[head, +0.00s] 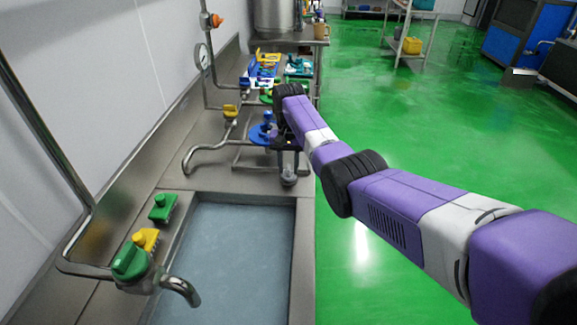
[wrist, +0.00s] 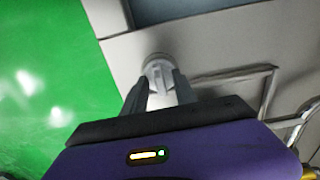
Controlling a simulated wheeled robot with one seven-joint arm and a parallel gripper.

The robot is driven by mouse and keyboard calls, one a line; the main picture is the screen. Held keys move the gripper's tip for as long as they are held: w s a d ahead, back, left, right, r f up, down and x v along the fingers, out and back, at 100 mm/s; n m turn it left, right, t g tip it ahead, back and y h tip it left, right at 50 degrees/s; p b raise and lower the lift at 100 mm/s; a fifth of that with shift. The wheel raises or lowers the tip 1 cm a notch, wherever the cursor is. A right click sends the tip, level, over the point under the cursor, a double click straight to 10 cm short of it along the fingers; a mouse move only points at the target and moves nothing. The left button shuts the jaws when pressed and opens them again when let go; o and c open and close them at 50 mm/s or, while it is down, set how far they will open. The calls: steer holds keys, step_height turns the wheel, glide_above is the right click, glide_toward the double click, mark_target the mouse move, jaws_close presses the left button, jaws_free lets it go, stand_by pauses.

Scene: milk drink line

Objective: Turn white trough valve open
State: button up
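The white trough valve (head: 288,178) is a small pale, greyish-white knob at the front right edge of the steel counter, just beyond the trough's far right corner. In the wrist view the white valve (wrist: 157,64) shows its round top at and just past my fingertips. My gripper (head: 287,160) points down over it from above; it also shows in the wrist view (wrist: 161,82). Its two dark fingers stand apart with the pale knob between and beyond them. I cannot tell whether they touch it. My gripper partly hides the knob.
The water-filled steel trough (head: 235,260) lies nearer. Green valve (head: 130,262), yellow valve (head: 146,240) and another green valve (head: 163,207) line its left side. A blue valve (head: 262,134) and a steel frame (head: 245,155) stand close behind my gripper. The green floor (head: 400,130) is open on the right.

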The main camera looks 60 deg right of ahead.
jaws_close()
steer(key=shift+n, duration=0.3)
steer(key=n+p, duration=0.1)
steer(key=n, duration=0.3)
steer(key=shift+r, duration=0.1)
steer(key=n, duration=0.4)
steer(key=shift+n+p, duration=0.3)
steer(key=shift+n, duration=0.1)
steer(key=n, duration=0.4)
steer(key=shift+n, duration=2.5)
